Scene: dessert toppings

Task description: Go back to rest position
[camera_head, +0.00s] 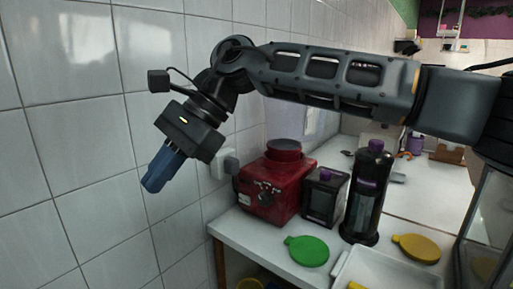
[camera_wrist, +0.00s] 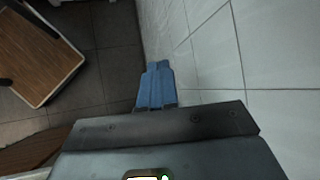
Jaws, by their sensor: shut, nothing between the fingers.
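My gripper (camera_head: 157,182) is at the left of the head view, in front of the white tiled wall and pointing down and to the left. Its blue fingers are shut together with nothing between them. In the wrist view the blue fingertips (camera_wrist: 154,72) lie side by side close to the tiled wall, above the floor. My arm reaches in from the right, above the counter, and bends down at the wrist. The gripper is left of the counter and clear of the things on it.
The white counter (camera_head: 262,262) holds a red machine (camera_head: 267,188), a dark square container (camera_head: 323,197), a tall dark bottle (camera_head: 364,200), a green lid (camera_head: 307,250), a yellow lid (camera_head: 416,247) and a white tray (camera_head: 345,264). The tiled wall (camera_head: 60,150) is close. A wooden-topped item (camera_wrist: 35,50) stands on the floor.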

